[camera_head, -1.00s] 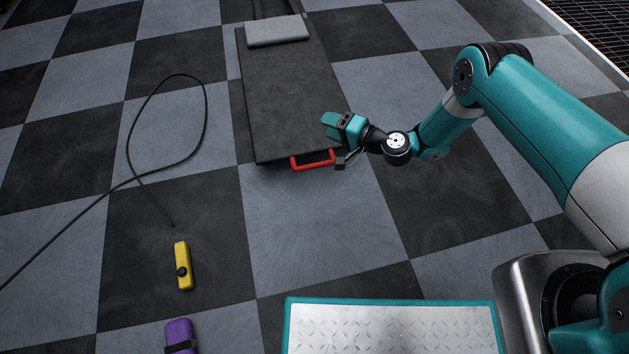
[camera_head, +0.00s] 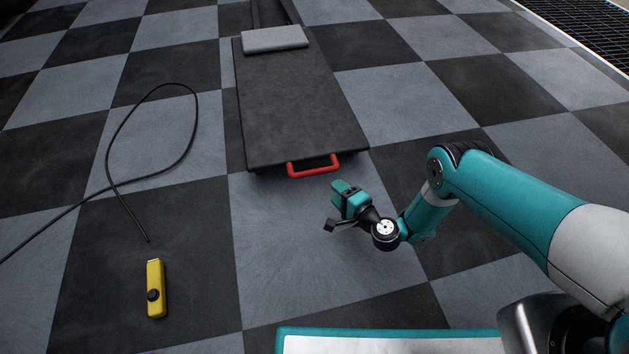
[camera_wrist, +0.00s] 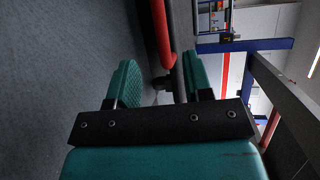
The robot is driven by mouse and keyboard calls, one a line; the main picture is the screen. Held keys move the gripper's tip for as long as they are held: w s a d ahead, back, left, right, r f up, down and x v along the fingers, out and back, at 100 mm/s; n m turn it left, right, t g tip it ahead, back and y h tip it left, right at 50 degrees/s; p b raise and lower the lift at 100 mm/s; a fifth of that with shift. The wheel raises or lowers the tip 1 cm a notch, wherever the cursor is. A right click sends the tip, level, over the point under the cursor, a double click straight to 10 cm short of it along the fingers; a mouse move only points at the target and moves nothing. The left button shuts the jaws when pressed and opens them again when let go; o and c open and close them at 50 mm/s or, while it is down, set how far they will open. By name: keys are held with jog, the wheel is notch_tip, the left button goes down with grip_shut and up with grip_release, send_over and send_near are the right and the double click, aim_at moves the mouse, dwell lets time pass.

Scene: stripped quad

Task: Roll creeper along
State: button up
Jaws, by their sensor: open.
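The creeper (camera_head: 295,105) is a dark flat padded board with a grey headrest (camera_head: 274,39) at its far end. A red handle (camera_head: 313,171) sticks out from its near edge. My gripper (camera_head: 338,187) is open and empty, just in front of the handle and a little to its right, apart from it. In the wrist view the red handle (camera_wrist: 162,32) shows ahead, between the two teal fingers of my gripper (camera_wrist: 160,78) and beyond their tips. The creeper's wheels are mostly hidden.
Two dark rails (camera_head: 270,12) run on behind the creeper. A black cable (camera_head: 195,125) lies looped on the checkered floor at left, with a yellow tool (camera_head: 155,288) below it. My teal-edged base is at the bottom. Floor right of the creeper is clear.

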aim_at(316, 174)
jog(key=b+x, duration=0.7)
jog(key=x, duration=0.3)
jog(key=shift+a+f, duration=0.2)
jog(key=shift+w+a+r+b, duration=0.1)
jog(key=shift+w+a+b, duration=0.25)
jog(key=shift+w, duration=0.15)
jog(key=shift+d, duration=0.1)
grip_shut()
